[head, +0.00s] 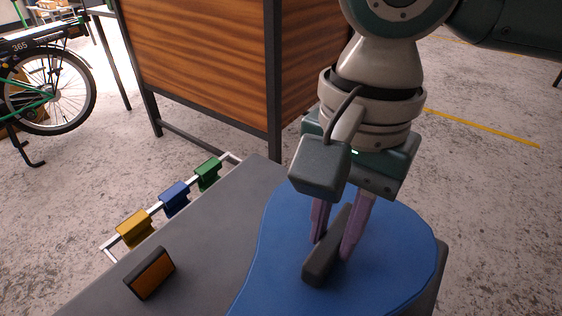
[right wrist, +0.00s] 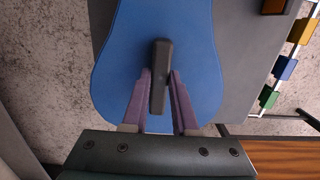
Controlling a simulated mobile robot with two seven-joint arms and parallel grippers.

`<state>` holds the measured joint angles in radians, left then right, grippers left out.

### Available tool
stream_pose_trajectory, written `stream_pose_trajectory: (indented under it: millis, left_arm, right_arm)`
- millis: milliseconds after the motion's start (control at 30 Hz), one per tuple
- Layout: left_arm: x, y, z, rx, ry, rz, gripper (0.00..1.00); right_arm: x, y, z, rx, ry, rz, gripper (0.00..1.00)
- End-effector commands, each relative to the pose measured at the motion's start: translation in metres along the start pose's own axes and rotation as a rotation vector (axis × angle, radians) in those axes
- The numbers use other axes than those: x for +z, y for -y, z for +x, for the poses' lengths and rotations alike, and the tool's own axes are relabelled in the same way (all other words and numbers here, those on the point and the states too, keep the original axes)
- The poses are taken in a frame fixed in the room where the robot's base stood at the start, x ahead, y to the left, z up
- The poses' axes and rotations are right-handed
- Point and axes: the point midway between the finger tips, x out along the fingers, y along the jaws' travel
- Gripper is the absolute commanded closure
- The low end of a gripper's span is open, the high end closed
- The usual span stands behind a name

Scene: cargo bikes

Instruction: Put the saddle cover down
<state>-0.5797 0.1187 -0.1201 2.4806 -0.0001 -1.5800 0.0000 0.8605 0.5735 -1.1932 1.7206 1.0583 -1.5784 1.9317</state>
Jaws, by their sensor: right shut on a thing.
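The saddle cover (head: 390,240) is a flat blue sheet, broad and rounded at one end, with a dark grey block-like handle (head: 322,262) standing on its middle. My right gripper (head: 332,243) points down and is shut on this handle. The cover lies flat over the right part of the grey table top; I cannot tell whether it touches the top or hangs just above it. In the right wrist view the blue cover (right wrist: 120,60) shows below the two purple fingers (right wrist: 160,80), with the handle between them. My left gripper is not in view.
The grey table top (head: 220,220) is bare left of the cover, except for a small dark block with an orange face (head: 150,273). A rail on its left edge carries yellow (head: 134,228), blue (head: 174,197) and green (head: 208,173) clips. A wooden-panelled cabinet (head: 200,50) and a bike (head: 45,90) stand beyond.

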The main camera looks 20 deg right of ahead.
Motion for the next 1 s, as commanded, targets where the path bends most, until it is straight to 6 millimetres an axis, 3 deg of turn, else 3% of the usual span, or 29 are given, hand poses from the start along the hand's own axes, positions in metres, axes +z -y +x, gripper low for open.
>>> stream_pose_trajectory:
  millis: [300, 667, 700, 933, 1000]
  left_arm:
    - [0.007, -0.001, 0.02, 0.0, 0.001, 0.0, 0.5]
    - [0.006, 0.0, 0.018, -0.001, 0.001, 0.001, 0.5]
    - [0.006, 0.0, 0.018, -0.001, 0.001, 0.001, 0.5]
    - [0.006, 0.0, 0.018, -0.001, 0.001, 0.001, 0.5]
    - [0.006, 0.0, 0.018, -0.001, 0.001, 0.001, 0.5]
  right_arm:
    - [-0.003, 0.0, 0.043, 0.001, -0.001, 0.0, 1.0]
    - [-0.003, 0.0, 0.045, 0.0, 0.0, 0.0, 1.0]
    - [-0.003, 0.0, 0.046, 0.001, 0.001, 0.0, 0.72]
    - [-0.003, 0.0, 0.046, 0.0, 0.0, -0.001, 0.46]
    - [-0.003, 0.0, 0.045, 0.0, 0.0, -0.001, 0.43]
